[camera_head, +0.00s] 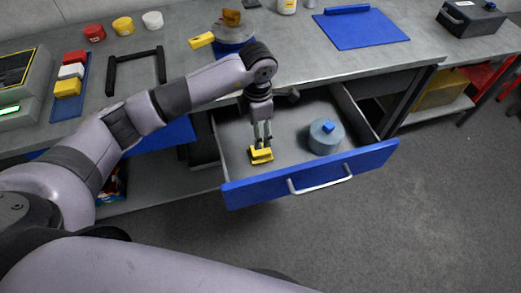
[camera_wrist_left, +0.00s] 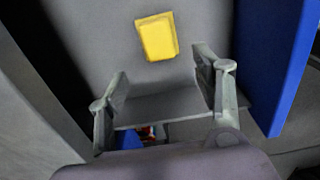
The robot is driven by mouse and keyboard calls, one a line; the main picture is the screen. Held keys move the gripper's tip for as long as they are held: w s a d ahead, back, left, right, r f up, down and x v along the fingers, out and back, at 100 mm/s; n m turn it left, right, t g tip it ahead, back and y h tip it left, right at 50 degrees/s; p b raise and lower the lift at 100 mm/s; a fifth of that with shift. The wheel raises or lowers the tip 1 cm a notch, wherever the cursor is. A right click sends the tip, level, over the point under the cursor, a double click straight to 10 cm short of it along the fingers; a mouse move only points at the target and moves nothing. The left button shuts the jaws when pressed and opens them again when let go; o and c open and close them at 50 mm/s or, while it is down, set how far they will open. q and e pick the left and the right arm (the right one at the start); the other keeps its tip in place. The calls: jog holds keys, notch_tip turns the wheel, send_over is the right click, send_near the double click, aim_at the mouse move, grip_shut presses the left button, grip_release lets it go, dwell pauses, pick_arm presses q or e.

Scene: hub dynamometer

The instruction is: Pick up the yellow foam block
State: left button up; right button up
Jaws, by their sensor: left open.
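The yellow foam block (camera_head: 261,156) lies on the floor of the open drawer, in its left part. My left gripper (camera_head: 262,140) reaches down into the drawer just above the block, pointing downward. In the left wrist view the block (camera_wrist_left: 156,38) lies ahead of the fingertips, and the open left gripper (camera_wrist_left: 163,65) has nothing between its fingers. The block appears apart from both fingers in that view. My right gripper is not in view.
A grey round weight with a blue knob (camera_head: 326,136) stands right of the block inside the drawer (camera_head: 310,178). Above is the grey workbench (camera_head: 290,55), with a black frame (camera_head: 136,56) and a blue mat (camera_head: 360,29).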

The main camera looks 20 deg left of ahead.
pick_arm(q)
send_over(260, 152)
jog(key=f, duration=0.4)
jog(key=shift+w+a, duration=0.3)
jog(key=shift+w, duration=0.1)
jog(key=shift+f, duration=0.5)
jog(key=f, duration=0.3)
jog(key=shift+w+d+f+p, duration=0.1)
jog(key=shift+d+f+p, duration=0.1)
jog(key=shift+f+p, duration=0.2)
jog(key=shift+f, duration=0.45)
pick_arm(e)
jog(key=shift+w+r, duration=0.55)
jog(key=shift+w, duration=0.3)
pick_arm(q)
jog(key=shift+c, duration=0.5)
jog(key=c, duration=1.1)
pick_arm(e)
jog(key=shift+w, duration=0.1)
pick_arm(q)
jog(key=shift+r, duration=0.1)
jog(key=shift+c, duration=0.2)
